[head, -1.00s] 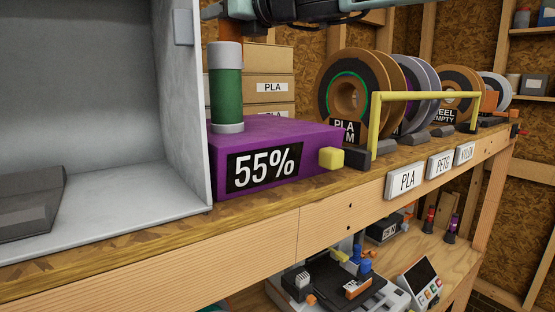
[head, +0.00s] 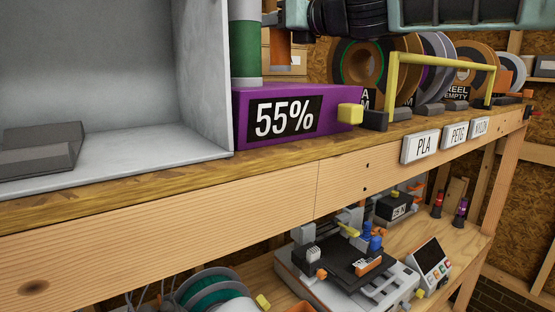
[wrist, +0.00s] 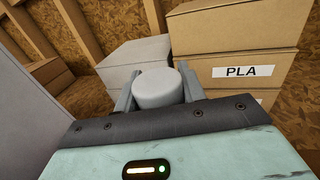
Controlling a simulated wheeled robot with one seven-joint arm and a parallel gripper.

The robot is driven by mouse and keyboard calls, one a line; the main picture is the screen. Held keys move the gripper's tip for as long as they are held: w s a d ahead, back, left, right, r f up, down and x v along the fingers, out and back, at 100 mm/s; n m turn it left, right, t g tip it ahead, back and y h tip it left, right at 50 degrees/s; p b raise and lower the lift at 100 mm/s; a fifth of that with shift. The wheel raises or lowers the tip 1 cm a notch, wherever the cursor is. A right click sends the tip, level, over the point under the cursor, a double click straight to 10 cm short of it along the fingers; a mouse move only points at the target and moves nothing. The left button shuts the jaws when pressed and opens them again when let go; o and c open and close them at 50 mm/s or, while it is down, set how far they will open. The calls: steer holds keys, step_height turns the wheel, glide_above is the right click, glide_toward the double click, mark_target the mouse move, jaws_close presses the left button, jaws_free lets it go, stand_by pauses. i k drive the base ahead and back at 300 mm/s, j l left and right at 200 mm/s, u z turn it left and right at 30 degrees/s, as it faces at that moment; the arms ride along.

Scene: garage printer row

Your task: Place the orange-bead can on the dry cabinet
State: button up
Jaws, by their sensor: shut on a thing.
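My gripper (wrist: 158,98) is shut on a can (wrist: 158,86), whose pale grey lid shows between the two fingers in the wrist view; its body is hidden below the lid. In the head view the arm reaches in at the top, and an orange-brown upright shape below it may be this can, partly hidden.
A grey open-fronted enclosure (head: 203,90) stands close on the left. Cardboard PLA boxes (wrist: 235,72) are stacked behind. Filament spools (head: 430,60) and a yellow bar frame (head: 440,58) stand to the right. A printer (head: 350,275) is on the lower bench.

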mark_target(162, 147)
steer(key=k+l, duration=1.25)
